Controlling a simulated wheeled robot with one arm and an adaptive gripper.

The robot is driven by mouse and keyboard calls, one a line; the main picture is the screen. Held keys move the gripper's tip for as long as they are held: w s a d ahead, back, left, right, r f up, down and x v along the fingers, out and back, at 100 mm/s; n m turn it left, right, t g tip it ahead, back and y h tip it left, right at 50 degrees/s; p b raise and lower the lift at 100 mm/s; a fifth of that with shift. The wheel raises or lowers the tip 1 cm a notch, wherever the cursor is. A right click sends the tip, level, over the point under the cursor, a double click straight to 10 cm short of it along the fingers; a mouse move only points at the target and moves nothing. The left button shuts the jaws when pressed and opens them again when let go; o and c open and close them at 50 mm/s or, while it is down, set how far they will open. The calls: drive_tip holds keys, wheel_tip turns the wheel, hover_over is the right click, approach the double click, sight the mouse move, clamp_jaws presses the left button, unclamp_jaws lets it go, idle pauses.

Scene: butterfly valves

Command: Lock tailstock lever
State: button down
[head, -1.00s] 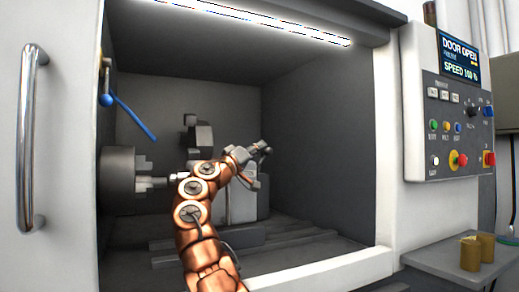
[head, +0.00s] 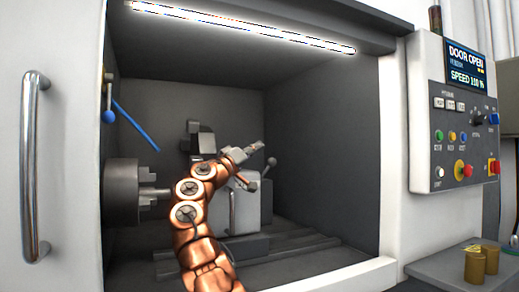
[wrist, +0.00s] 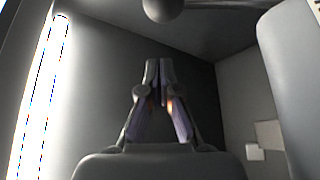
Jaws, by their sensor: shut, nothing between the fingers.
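The tailstock (head: 248,205) is a light grey block inside the machine, partly hidden behind my copper arm. A lever with a dark round knob (head: 270,161) rises at its upper right. My gripper (head: 258,147) is shut and empty, just above and left of the knob in the head view; their depth gap is unclear. In the wrist view the shut fingertips (wrist: 158,68) point up the picture. A dark ball (wrist: 163,9), seemingly the lever knob, is cut off by the top edge beyond them, with no contact visible. The lever's shaft is mostly hidden.
The chuck (head: 121,191) is on the left, with a blue hose (head: 135,125) above it. The bed rails (head: 290,248) run below. The right inner wall (head: 325,150) and control panel (head: 459,130) flank the opening. Free room lies right of the tailstock.

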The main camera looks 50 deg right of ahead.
drive_tip(key=b+v, duration=0.5)
drive_tip(key=v, duration=0.4)
drive_tip(key=shift+f+b, duration=0.25)
drive_tip(key=shift+b, duration=0.05)
drive_tip(key=shift+w+a, duration=0.1)
drive_tip(key=shift+w, duration=0.1)
